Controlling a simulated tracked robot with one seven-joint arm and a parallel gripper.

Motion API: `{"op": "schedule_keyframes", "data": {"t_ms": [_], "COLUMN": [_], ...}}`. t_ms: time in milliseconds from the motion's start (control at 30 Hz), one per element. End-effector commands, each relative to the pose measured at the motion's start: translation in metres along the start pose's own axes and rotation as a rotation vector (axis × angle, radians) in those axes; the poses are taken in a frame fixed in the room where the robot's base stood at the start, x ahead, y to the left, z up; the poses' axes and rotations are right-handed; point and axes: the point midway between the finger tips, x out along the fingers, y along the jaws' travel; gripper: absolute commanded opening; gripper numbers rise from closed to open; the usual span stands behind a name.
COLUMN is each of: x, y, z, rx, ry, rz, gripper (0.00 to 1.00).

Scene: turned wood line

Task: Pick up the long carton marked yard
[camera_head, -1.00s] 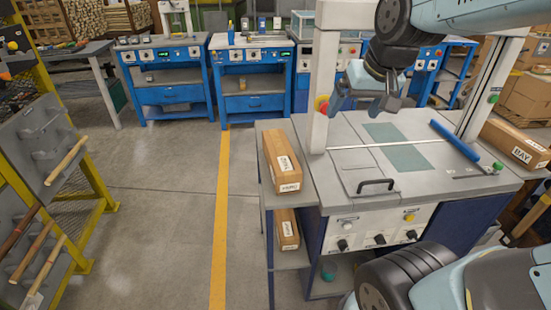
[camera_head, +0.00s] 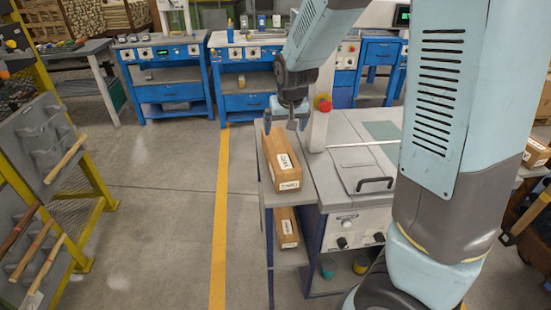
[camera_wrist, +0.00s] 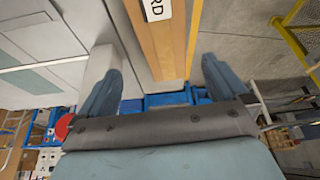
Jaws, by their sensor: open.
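The long brown carton (camera_head: 290,178) lies on the grey side shelf at the left of the workbench, its length running away from me. It has white labels on its top and near end. In the wrist view, the carton (camera_wrist: 160,45) shows a top label ending in "RD". My gripper (camera_head: 287,122) is open and empty, pointing down above the carton's far end. In the wrist view, my gripper's fingers (camera_wrist: 163,85) stand apart, with the carton in the gap between them in the picture. I cannot tell the height left between fingertips and carton.
Another labelled carton (camera_head: 286,228) sits on the lower shelf. A white post with a red button (camera_head: 323,104) stands close to the right of my gripper. The workbench has a black handle (camera_head: 375,184). Another carton (camera_head: 536,150) is at far right.

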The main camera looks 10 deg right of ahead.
Motion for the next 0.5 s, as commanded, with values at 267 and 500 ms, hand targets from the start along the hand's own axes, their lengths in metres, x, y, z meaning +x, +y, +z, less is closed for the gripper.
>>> {"op": "schedule_keyframes", "data": {"t_ms": [267, 500], "x": [0.031, 0.065], "y": [0.000, 0.000], "z": [0.000, 0.000], "rx": [0.000, 0.000], "ry": [-0.003, -0.003], "rz": [0.004, 0.004], "gripper": [1.00, 1.00]}}
